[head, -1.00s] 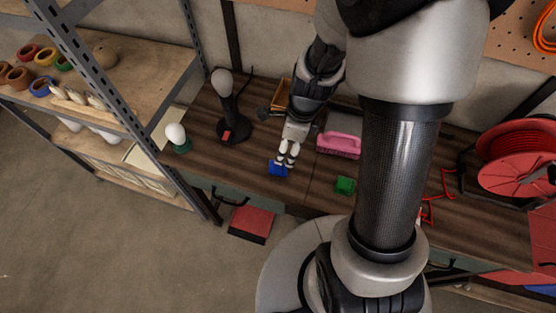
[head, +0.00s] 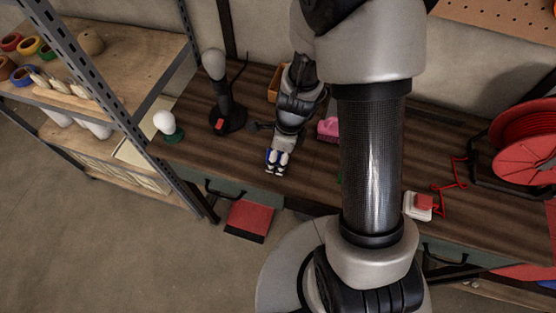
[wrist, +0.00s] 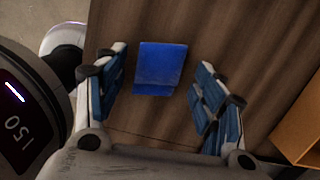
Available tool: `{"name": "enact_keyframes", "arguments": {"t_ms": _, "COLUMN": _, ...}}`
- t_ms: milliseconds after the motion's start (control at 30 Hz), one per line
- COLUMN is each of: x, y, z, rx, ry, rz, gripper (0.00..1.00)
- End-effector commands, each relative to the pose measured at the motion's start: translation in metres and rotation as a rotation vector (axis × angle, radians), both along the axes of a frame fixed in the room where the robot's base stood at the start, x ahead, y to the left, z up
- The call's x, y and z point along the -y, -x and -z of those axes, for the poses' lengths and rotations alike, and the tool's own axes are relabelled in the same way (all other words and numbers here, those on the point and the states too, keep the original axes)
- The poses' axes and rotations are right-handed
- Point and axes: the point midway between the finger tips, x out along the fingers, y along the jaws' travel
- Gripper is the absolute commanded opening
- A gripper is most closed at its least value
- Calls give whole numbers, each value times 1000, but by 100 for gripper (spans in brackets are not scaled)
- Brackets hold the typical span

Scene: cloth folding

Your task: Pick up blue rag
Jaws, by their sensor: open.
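The blue rag (wrist: 160,66) lies folded on the brown wooden tabletop in the wrist view. It sits between and a little beyond the two open fingers of my gripper (wrist: 165,100), apart from both. In the head view my gripper (head: 277,168) is over the front part of the table. Only bits of blue show around its fingers there, and I cannot tell rag from finger pads. The rag is mostly hidden by the gripper in that view.
A red cable reel (head: 520,135) stands at the right. A shelf (head: 110,75) is at the left.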

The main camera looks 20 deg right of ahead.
Motion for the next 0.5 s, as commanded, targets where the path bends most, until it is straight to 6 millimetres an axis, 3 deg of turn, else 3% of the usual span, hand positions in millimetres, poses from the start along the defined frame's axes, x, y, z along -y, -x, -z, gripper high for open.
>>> {"name": "enact_keyframes", "arguments": {"t_ms": 167, "x": 0, "y": 0, "z": -2, "rx": 1, "ry": 0, "rz": 0, "gripper": 63}}
{"name": "enact_keyframes", "arguments": {"t_ms": 500, "x": 0, "y": 0, "z": -2, "rx": 0, "ry": 0, "rz": -1, "gripper": 40}}
